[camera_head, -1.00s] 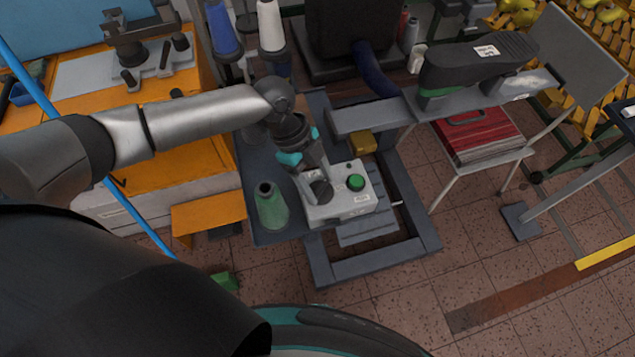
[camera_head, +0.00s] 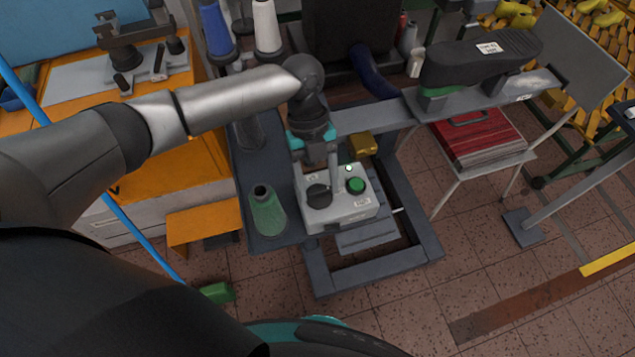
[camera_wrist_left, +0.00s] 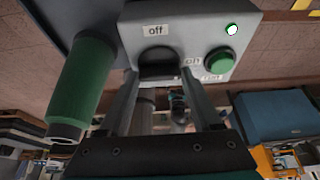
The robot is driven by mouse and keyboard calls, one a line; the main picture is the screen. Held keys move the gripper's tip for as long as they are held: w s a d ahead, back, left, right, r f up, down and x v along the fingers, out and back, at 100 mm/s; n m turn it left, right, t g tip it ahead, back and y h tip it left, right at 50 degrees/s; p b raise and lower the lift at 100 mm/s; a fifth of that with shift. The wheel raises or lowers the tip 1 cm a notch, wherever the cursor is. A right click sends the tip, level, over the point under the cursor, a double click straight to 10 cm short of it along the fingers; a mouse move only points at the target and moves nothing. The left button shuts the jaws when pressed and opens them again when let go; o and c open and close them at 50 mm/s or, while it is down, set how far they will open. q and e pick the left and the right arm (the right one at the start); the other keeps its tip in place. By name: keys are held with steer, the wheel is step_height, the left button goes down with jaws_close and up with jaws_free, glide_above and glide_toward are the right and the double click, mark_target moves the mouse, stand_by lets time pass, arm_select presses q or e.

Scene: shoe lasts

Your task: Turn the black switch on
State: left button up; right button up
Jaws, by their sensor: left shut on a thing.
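The black switch (camera_head: 319,196) is a round knob on top of a light grey control box (camera_head: 345,213). In the left wrist view the black switch (camera_wrist_left: 158,58) lies between the two fingers, under a label reading "off"; an "on" label is to its right. My left gripper (camera_head: 326,184) reaches down over the box from behind and is shut on the knob. Its fingers partly hide the knob, so its exact angle is hard to tell. A small indicator light (camera_head: 348,168) on the box glows pale green. A green button (camera_head: 356,185) is beside it. My right gripper is out of view.
A green thread cone (camera_head: 267,211) stands just left of the box. A small yellow block (camera_head: 362,144) sits behind it. A grey beam with a black shoe last (camera_head: 480,58) extends to the right. Blue and white cones (camera_head: 267,28) stand behind the arm.

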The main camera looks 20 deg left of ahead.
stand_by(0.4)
arm_select(q)
steer(key=o, duration=1.4)
steer(key=v, duration=1.5)
steer(key=shift+r, duration=0.15)
